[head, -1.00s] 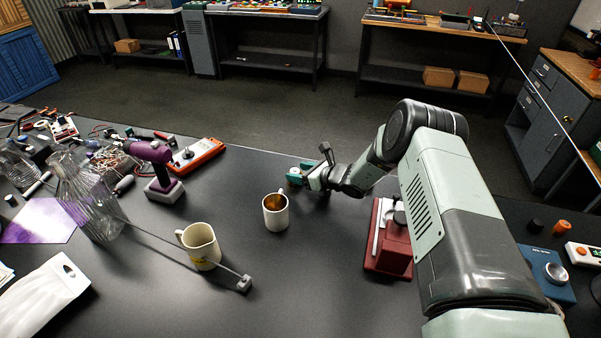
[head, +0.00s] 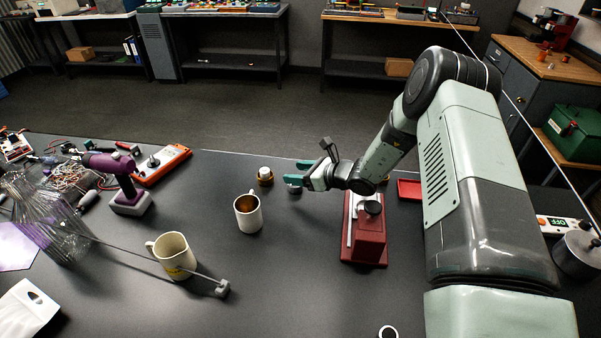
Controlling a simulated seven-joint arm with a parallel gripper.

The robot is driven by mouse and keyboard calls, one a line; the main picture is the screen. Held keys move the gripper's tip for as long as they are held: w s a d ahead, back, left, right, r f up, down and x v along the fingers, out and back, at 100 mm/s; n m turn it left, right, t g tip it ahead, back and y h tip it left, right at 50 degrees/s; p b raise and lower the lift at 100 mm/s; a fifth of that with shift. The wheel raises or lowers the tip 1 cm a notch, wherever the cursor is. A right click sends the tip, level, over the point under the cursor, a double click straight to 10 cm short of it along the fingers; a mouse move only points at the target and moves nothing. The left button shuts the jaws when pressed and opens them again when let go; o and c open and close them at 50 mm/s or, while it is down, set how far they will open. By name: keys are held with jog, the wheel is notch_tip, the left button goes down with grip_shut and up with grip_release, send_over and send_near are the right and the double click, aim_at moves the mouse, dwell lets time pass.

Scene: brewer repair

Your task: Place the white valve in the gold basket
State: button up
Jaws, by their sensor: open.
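The gold basket (head: 265,182) is small and stands on the dark table behind the white mug. A small white piece, which looks like the white valve (head: 264,171), sits at its top; how deep it is seated is too small to tell. My gripper (head: 296,172) is just right of the basket, with its teal fingers apart and pointing left toward it. The gripper is open, with nothing seen between the fingers, and appears clear of the basket. A small grey thing shows by the lower finger and is too small to make out.
A white mug (head: 248,213) and a cream pitcher (head: 175,257) stand in front and left. A red machine (head: 366,240) stands below my forearm, with a red tray (head: 409,190) behind it. A purple drill (head: 118,180) and wire clutter fill the left.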

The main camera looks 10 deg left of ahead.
jog(key=s+d+r+n+g+h, duration=0.15)
jog(key=s+r+n, duration=0.3)
jog(key=r, duration=0.45)
jog(key=s+d+r+n+g+h, duration=0.15)
jog(key=s+r+n, duration=0.3)
jog(key=r, duration=0.45)
jog(key=s+d+r+n+g, duration=0.15)
jog(key=s+r+n, duration=0.3)
jog(key=r, duration=0.45)
jog(key=s+d+r+n+t+h, duration=0.2)
jog(key=s+d+r+n+h, duration=0.2)
jog(key=s+d, duration=0.5)
jog(key=s+d+r+n+t+h, duration=0.3)
jog(key=s+d+r+n+h, duration=0.2)
jog(key=s+d, duration=0.4)
jog(key=s+r, duration=0.1)
jog(key=s, duration=0.3)
jog(key=shift+s+r, duration=0.2)
jog(key=shift+s, duration=0.1)
jog(key=shift+n, duration=0.25)
